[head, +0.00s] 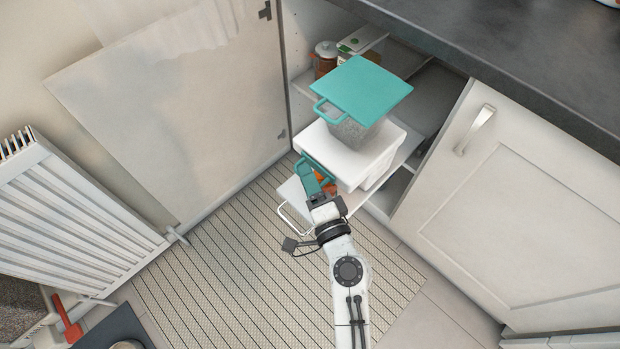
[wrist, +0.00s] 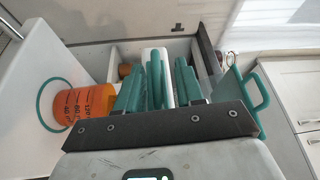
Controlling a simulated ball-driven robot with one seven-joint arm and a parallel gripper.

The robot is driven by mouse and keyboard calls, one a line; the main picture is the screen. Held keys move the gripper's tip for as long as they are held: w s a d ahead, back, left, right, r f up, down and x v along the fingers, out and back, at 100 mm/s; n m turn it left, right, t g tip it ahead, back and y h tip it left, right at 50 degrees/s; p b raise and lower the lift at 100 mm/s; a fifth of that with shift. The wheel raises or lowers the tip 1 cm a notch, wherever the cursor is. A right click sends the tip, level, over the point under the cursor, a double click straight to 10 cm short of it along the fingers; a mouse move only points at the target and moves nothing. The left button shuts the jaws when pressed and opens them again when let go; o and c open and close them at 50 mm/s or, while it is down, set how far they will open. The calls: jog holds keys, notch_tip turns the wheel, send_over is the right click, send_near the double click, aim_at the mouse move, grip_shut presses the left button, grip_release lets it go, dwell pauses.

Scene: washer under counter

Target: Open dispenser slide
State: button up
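A white box-shaped dispenser (head: 335,150) stands on a shelf inside the open cabinet. A teal handle (head: 318,163) sticks out at its front, close to my fingertips. In the wrist view the teal handle (wrist: 154,80), with white behind it, shows between the fingers. My gripper (head: 316,182), with teal fingers, reaches in from the front. In the wrist view my gripper (wrist: 158,90) is open, with one finger on each side of the handle and narrow gaps. I cannot tell whether either finger touches it.
A clear container with a teal lid (head: 363,88) stands on the dispenser. An orange measuring cup (wrist: 85,104) is beside the fingers, on a white surface. The cabinet door (head: 185,110) stands open at left; a closed door (head: 530,220) is at right. A striped mat (head: 230,270) covers the floor.

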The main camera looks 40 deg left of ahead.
jog(key=shift+c, duration=0.5)
jog(key=c, duration=0.6)
jog(key=shift+r, duration=0.1)
